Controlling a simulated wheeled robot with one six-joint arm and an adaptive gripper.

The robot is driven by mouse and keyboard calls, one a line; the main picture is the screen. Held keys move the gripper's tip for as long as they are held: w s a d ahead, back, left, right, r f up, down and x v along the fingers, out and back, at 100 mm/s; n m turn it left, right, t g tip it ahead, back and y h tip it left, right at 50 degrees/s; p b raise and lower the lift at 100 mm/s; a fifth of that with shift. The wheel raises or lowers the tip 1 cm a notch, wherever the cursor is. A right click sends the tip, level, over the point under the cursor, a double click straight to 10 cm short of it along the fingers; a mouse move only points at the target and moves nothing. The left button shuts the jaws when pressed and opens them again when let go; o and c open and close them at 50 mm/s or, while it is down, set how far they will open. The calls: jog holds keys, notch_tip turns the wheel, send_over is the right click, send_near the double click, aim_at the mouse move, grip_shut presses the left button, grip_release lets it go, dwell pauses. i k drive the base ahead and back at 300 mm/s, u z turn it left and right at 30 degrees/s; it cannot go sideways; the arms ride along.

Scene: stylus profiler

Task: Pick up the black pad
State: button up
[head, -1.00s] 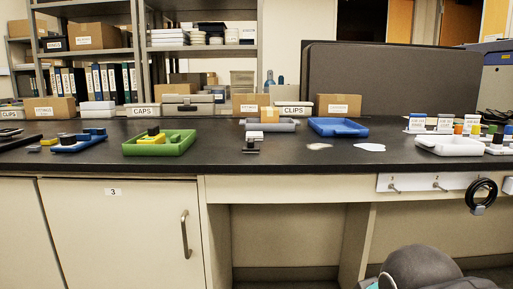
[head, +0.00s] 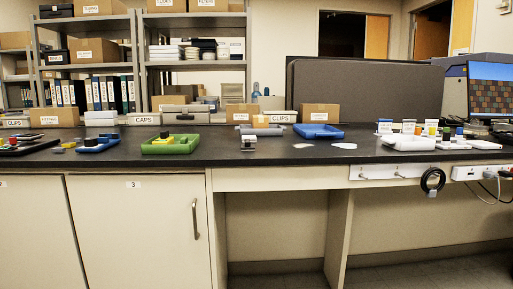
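Several small black pieces lie on the bench, and I cannot tell for sure which is the black pad. One dark piece (head: 248,134) sits on a small white block (head: 249,143) near the bench's front edge, with a thin dark piece (head: 248,150) at its foot. Another black piece (head: 164,134) stands in the green tray (head: 185,146) beside a yellow one. A third (head: 91,142) is at the blue tray (head: 102,147) on the left. My gripper is not in view.
The black bench top (head: 222,150) runs across the view above cream cabinets (head: 130,235). A blue tray (head: 318,131), a white tray (head: 408,143) and cardboard boxes stand on it. A grey partition (head: 365,85) rises behind. The floor under the bench is clear.

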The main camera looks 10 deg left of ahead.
aim_at(247, 146)
jog(key=z, duration=0.25)
jog(key=i, duration=0.85)
jog(key=u, duration=0.35)
jog(key=i, duration=0.7)
jog(key=u, duration=1.15)
jog(key=i, duration=0.3)
jog(key=u, duration=0.25)
